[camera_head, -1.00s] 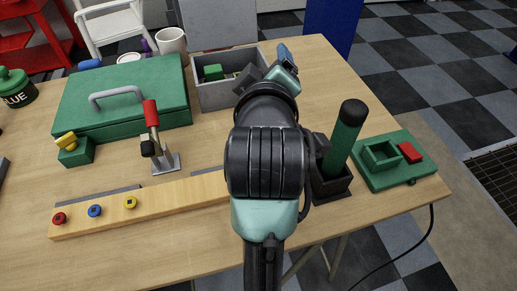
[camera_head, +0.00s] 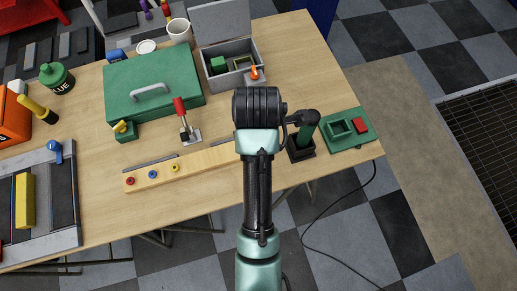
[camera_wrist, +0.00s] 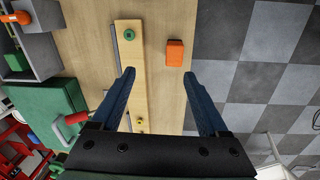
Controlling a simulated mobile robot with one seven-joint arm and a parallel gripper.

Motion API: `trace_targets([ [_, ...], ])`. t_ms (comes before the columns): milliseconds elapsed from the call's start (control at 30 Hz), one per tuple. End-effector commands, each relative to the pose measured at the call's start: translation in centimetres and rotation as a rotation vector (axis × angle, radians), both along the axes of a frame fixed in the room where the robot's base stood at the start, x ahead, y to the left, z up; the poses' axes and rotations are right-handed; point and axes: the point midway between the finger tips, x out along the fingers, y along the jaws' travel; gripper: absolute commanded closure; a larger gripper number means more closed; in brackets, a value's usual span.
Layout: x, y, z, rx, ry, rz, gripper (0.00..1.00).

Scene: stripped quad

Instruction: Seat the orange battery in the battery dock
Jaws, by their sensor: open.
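The orange battery (camera_wrist: 175,52) is a small block on the wooden table in the wrist view, beside the strip with the coloured buttons and close to the table edge. My gripper (camera_wrist: 158,74) is open, its two dark blue fingers apart with nothing between them. In the picture the battery lies just beyond the fingertips, apart from them. In the head view my arm hides both battery and fingers. The battery dock (camera_head: 338,128) appears to be the green plate with a raised, empty square socket at the table's right end, with a cable.
A black holder (camera_head: 300,150) with an upright green cylinder stands between arm and dock. The button strip (camera_head: 205,163) runs left of the arm. A grey open box (camera_head: 217,77) and green case (camera_head: 150,90) stand behind.

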Motion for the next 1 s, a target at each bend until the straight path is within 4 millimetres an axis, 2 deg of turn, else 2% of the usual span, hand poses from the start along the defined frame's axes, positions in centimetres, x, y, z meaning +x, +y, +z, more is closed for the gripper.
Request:
trace_targets([
  [33,-0.8,0.0,1.0,-0.002,0.035,0.024,0.22],
  [200,-2.1,0.0,0.7,-0.003,0.09,0.07,0.22],
  [600,-2.2,0.0,-5.4,-0.004,0.096,0.072,0.22],
  [1000,-2.0,-0.2,-8.7,-0.003,0.095,0.07,0.22],
])
